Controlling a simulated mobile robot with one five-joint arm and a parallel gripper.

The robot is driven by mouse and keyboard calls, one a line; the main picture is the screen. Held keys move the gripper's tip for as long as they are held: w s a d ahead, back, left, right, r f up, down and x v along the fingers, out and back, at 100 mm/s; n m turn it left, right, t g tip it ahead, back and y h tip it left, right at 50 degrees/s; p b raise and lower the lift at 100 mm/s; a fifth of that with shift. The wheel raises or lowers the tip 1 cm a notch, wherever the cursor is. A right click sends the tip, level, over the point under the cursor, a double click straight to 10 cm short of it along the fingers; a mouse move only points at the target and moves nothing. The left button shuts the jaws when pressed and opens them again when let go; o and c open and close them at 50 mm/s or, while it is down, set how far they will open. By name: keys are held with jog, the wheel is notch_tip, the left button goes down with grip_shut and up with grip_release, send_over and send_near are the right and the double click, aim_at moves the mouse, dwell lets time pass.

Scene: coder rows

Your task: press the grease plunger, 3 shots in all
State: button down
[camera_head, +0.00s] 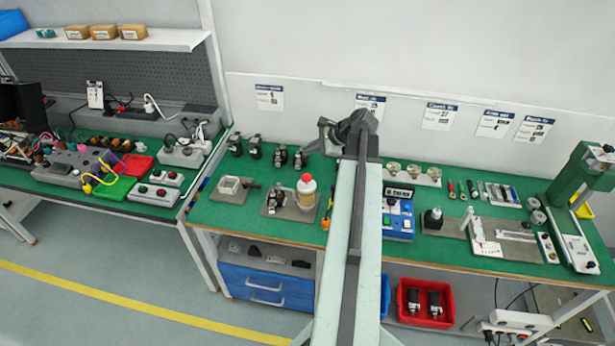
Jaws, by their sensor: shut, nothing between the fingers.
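A white bottle with an orange-red top (306,190) stands upright on a grey plate on the green bench. It may be the grease dispenser with its plunger, but I cannot tell for certain. A small black-topped pot (433,217) stands on another grey plate to the right of my arm. My arm reaches up across the middle of the picture. My gripper (338,130) is at its far end, seen against the wall at the back of the bench. It is shut and empty, apart from the bottle. My arm hides a strip of the bench.
A blue box (398,220) stands just right of my arm. A green press (580,175) stands at the right end. Dark fittings (280,157) line the back left. A red bin (424,303) sits below.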

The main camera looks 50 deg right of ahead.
jog(key=shift+f, duration=0.1)
jog(key=b, duration=0.9)
send_near(304, 176)
jog(key=w+f, duration=0.1)
jog(key=w, duration=0.2)
jog(key=w+a+f, duration=0.1)
jog(key=w, duration=0.1)
jog(key=shift+w+f, duration=0.1)
jog(key=shift+f, duration=0.2)
jog(key=shift+r, duration=0.1)
dwell(0.5)
jog(key=shift+f+b, duration=0.3)
jog(key=shift+f, duration=0.1)
jog(key=shift+f+b, duration=0.85)
jog(key=shift+b, duration=0.05)
dwell(0.8)
jog(key=shift+r, duration=0.1)
jog(key=shift+r+p, duration=1.15)
jog(key=shift+p, duration=0.15)
